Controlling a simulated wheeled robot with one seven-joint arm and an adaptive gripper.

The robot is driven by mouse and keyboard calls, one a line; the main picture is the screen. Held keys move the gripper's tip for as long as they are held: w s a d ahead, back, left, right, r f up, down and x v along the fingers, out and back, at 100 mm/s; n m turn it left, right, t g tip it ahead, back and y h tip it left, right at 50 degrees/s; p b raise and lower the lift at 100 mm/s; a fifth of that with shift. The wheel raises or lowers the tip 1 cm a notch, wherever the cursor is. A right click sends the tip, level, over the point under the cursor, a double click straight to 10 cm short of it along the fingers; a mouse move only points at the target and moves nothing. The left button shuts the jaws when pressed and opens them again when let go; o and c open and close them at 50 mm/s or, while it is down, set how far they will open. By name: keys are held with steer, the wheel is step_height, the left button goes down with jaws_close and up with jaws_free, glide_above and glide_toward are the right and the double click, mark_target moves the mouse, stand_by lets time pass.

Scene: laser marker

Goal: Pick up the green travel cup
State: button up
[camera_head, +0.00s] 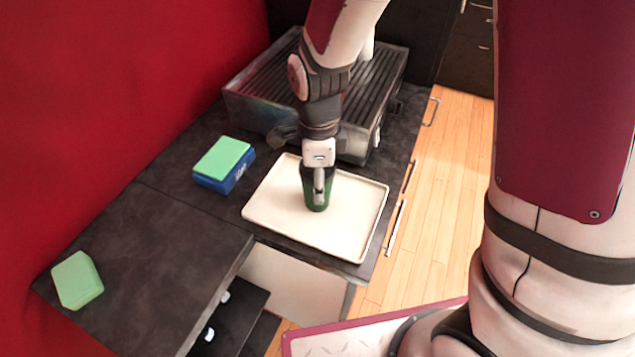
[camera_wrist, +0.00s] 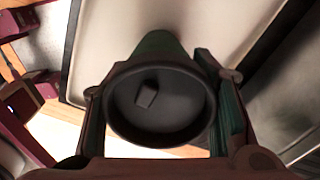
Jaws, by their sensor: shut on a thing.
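The green travel cup (camera_head: 317,198) stands over the cream tray (camera_head: 268,200) on the dark counter. My gripper (camera_head: 319,178) comes down on it from above and is shut on it, a finger lying along its near side. In the wrist view the cup's dark round lid (camera_wrist: 160,103) fills the middle, with its green body (camera_wrist: 160,44) behind. The fingers of my gripper (camera_wrist: 162,110) lie on both sides of the lid. I cannot tell whether the cup's base touches the tray.
A grooved metal machine (camera_head: 250,105) stands behind the tray. A blue box with a green top (camera_head: 223,160) is left of the tray. A green block (camera_head: 77,280) lies at the counter's far left. The counter between them is clear. Drawer handles (camera_head: 396,228) line the right edge.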

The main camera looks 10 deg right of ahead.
steer(key=shift+r, duration=0.1)
steer(key=shift+r, duration=0.5)
step_height(320, 180, up, 2)
steer(key=shift+r, duration=0.1)
steer(key=s+r+p, duration=0.1)
steer(key=s+p, duration=0.6)
steer(key=s, duration=0.9)
steer(key=shift+a+r, duration=0.35)
steer(key=shift+a, duration=0.05)
